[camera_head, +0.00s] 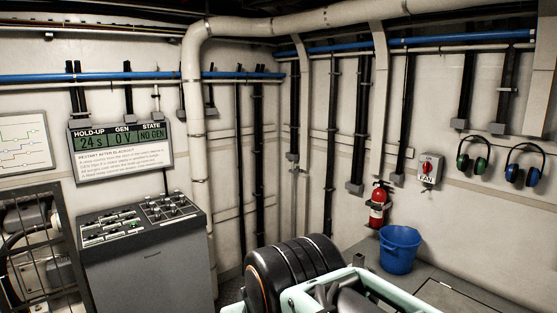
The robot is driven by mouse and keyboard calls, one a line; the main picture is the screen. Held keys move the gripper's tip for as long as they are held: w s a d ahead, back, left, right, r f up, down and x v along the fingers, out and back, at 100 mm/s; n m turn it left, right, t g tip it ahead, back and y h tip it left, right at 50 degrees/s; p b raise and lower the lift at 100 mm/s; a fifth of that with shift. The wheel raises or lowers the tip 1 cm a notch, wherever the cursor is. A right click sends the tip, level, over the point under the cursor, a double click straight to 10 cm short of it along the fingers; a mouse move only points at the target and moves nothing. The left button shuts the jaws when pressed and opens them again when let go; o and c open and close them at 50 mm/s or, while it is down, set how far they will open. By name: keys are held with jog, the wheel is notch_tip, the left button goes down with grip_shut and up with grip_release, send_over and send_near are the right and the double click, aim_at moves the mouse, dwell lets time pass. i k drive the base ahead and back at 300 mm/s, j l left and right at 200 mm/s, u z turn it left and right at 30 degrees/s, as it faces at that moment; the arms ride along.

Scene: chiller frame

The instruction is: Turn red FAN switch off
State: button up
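The FAN switch (427,168) is a small light-grey box on the right-hand wall, with a red knob on its front and a FAN label near its bottom. It is small in the picture, and I cannot read which position the knob points to. A red fire extinguisher hangs to its lower left. My gripper is not in view, and nothing is seen touching the switch.
A black ribbed drum (290,271) and a mint-green frame (345,285) fill the bottom middle. A blue bucket (400,249), fire extinguisher (378,204) and ear defenders (473,154) are near the switch. A grey control console (150,270) stands left, under a display panel (121,149).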

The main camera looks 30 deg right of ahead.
aim_at(427, 167)
jog(key=z, duration=1.8)
jog(key=i+j+z, duration=0.25)
jog(key=i+j, duration=0.3)
jog(key=i+j+z, duration=0.25)
jog(key=i+j, duration=0.2)
jog(key=j, duration=0.25)
